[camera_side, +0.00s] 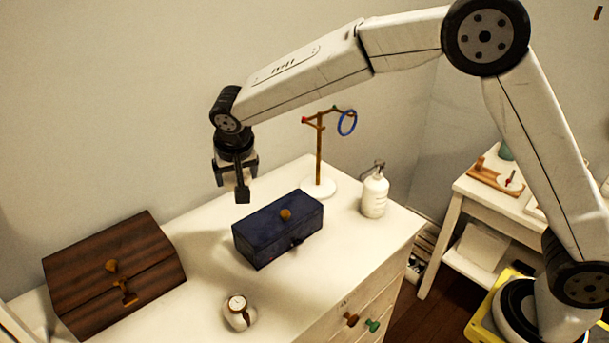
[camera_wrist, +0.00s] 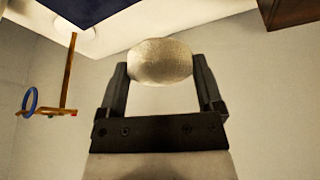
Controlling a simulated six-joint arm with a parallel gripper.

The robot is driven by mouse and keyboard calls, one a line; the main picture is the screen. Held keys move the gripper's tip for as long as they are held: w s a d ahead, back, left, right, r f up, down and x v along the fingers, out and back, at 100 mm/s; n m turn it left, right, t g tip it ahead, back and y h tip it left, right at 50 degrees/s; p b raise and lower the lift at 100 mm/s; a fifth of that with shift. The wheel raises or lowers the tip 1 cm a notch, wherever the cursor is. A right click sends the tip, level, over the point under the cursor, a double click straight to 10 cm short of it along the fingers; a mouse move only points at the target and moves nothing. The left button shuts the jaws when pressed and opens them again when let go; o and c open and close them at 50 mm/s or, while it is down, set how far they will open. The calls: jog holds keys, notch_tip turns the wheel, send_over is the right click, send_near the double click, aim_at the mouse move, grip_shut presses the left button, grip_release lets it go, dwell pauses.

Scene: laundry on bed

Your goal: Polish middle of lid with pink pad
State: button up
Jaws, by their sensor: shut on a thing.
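My gripper (camera_side: 236,182) is above and a little left of a dark blue box (camera_side: 262,240), apart from it. The box's closed lid has an orange-brown knob (camera_side: 286,214) on it. In the wrist view my gripper (camera_wrist: 161,72) is shut on a pale, rounded, textured pad (camera_wrist: 160,60). It looks beige there rather than clearly pink. The side view does not show the pad clearly. The blue box also shows in the wrist view (camera_wrist: 85,8), at the top left. A brown wooden chest (camera_side: 100,270) with a sloped lid stands at the left, and shows in the wrist view (camera_wrist: 288,10).
A wooden stand (camera_side: 319,160) with a blue ring (camera_side: 347,123) rises behind the blue box. A white pump bottle (camera_side: 374,196) stands to its right. A small round white clock-like thing (camera_side: 238,310) sits in front. The white dresser top (camera_side: 200,290) is clear between them.

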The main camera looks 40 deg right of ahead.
jog(key=shift+w+d, duration=0.45)
jog(key=shift+d, duration=0.2)
jog(key=f, duration=0.5)
jog(key=shift+s+a, duration=0.1)
jog(key=shift+a, duration=0.1)
jog(key=shift+f, duration=0.1)
